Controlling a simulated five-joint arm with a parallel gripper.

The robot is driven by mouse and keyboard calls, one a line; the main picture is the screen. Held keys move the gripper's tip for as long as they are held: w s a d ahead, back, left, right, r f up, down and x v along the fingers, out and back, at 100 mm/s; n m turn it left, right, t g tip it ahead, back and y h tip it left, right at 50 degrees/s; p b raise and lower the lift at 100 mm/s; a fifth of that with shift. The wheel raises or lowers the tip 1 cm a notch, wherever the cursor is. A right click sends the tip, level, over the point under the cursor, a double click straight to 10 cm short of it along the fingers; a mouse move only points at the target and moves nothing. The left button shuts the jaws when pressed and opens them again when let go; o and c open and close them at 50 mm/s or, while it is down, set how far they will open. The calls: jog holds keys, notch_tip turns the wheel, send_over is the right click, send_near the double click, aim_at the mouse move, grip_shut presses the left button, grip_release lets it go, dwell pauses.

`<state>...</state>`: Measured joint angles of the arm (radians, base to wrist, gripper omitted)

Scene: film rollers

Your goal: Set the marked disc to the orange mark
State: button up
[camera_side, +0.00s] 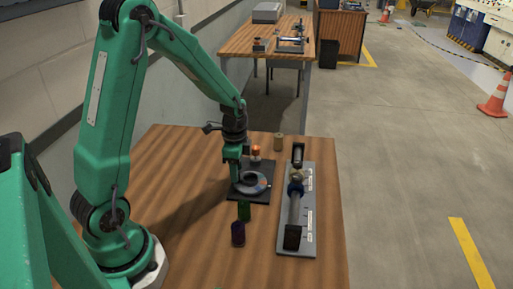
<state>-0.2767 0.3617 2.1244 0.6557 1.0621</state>
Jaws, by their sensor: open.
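The marked disc (258,188) is a grey ring-like dial lying on a dark square plate (262,199) near the middle of the wooden table. A small orange patch shows on the disc's right part. A small pale mark shows at its right edge. My gripper (235,182) points down at the disc's left side, and its fingers hide that part of the disc. It is open. I cannot tell whether a finger touches the disc. A small orange-topped object (256,152) stands just behind the plate; I cannot tell whether it is the orange mark.
A grey rail fixture (296,222) with rollers stands right of the plate. The table's (190,215) front left is clear.

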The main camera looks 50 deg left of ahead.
jog(key=shift+r, duration=3.8)
jog(key=shift+r, duration=0.15)
jog(key=s+d+r+n+t, duration=0.5)
jog(key=s+d+r+n, duration=0.4)
jog(key=s+r, duration=0.3)
jog(key=shift+s+d+r+t, duration=0.3)
jog(key=shift+s+d, duration=0.35)
jog(key=shift+s, duration=0.3)
